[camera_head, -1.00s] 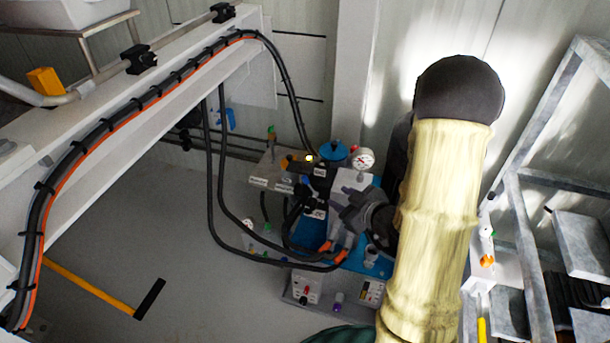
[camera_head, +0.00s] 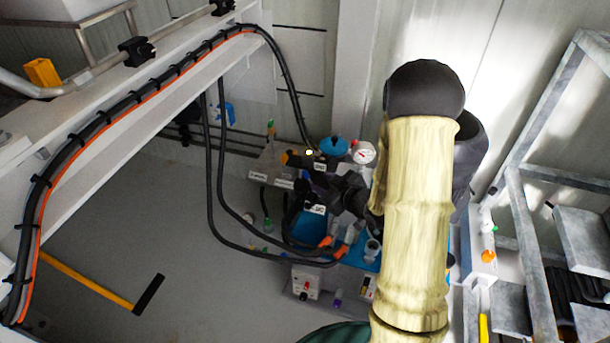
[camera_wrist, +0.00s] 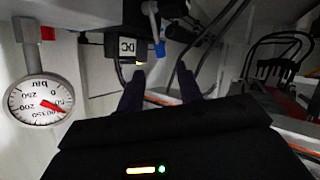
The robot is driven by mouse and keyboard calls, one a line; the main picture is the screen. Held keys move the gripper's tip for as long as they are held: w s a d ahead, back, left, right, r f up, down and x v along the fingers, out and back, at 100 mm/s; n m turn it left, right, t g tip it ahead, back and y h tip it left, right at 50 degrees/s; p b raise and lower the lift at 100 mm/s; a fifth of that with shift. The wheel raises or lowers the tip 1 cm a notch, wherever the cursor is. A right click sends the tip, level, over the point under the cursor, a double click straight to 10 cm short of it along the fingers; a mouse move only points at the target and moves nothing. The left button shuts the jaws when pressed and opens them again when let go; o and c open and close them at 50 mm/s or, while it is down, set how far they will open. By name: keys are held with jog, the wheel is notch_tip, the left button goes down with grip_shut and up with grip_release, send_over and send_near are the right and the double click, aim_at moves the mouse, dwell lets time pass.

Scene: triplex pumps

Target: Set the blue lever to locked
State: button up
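In the wrist view, a small blue part (camera_wrist: 159,46) that looks like the blue lever sits beside a dark box with a DC label. It is just beyond my gripper (camera_wrist: 160,70), whose two dark fingers stand apart with nothing seen between them. The blue part looks apart from the fingers, but the exact gap is hard to judge. In the head view, my gripper (camera_head: 322,188) is over the pump unit, and my arm hides part of that unit. I cannot make out the lever there or read its position.
A round pressure gauge (camera_wrist: 40,101) is at the left in the wrist view. In the head view, black hoses (camera_head: 213,190) loop beside the unit, near a blue round cap (camera_head: 334,146). A metal rack (camera_head: 530,230) stands at right.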

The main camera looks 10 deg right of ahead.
aim_at(307, 174)
jog(key=b+x, duration=0.1)
jog(key=x, duration=0.9)
jog(key=shift+s, duration=0.1)
grip_shut()
